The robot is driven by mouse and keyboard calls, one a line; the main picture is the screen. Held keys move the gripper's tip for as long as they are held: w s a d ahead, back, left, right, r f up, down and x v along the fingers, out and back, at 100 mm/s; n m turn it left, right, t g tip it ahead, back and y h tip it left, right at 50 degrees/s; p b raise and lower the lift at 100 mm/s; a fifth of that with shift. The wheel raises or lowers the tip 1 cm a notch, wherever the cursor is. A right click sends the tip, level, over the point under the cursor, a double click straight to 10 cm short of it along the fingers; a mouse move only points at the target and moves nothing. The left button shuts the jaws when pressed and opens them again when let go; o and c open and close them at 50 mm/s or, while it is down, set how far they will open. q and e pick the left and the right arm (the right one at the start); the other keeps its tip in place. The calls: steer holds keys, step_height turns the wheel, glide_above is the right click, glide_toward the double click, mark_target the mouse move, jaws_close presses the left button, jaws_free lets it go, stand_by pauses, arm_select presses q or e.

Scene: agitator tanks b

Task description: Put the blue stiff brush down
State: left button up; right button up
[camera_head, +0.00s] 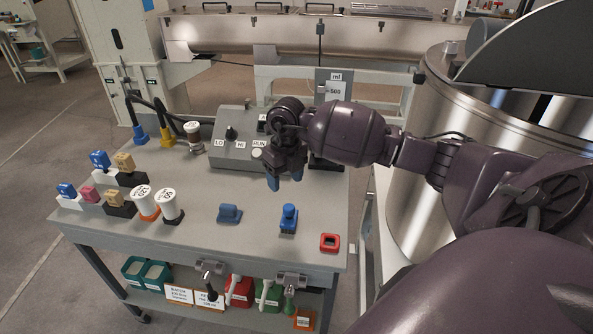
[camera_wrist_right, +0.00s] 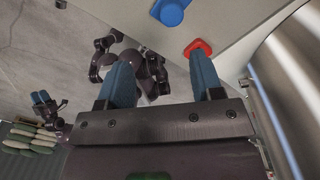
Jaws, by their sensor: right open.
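A blue brush-like piece with a knobbed top (camera_head: 289,218) stands upright on the grey bench top, near its front right. A second, lower blue piece (camera_head: 230,213) sits to its left. I cannot tell for sure which one is the stiff brush. My right gripper (camera_head: 285,179) is open and empty above the bench, behind the knobbed blue piece and apart from it. In the right wrist view its blue fingertips (camera_wrist_right: 163,80) are spread with nothing between them. A blue piece (camera_wrist_right: 172,10) shows beyond them. My left gripper (camera_wrist_right: 42,98) shows small at the left there, its jaws unclear.
A red square piece (camera_head: 329,242) lies at the bench's front right corner. White-capped jars (camera_head: 169,206) and small blocks on stands (camera_head: 125,164) are at the left. A control box (camera_head: 236,150) stands behind. A steel tank (camera_head: 430,190) is close on the right.

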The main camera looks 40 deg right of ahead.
steer(key=s+a+f+m+t+y, duration=0.2)
steer(key=s+a+m+t+y, duration=0.2)
steer(key=a+y, duration=0.5)
steer(key=s+a+f+m+t+y, duration=0.2)
steer(key=s+a+m+t+y, duration=0.2)
steer(key=a+y, duration=0.5)
steer(key=s+d+f+m+t+h, duration=0.1)
steer(key=s+d+f+m+h, duration=0.3)
steer(key=m, duration=0.9)
steer(key=s+d+f+m+t+h, duration=0.2)
steer(key=s+d+f+m+h, duration=0.2)
steer(key=s+f+m+h, duration=0.6)
step_height(320, 180, down, 2)
steer(key=m+h, duration=0.3)
steer(key=h, duration=0.1)
steer(key=shift+s+h, duration=0.3)
steer(key=shift+h, duration=0.1)
steer(key=shift+a+f, duration=0.1)
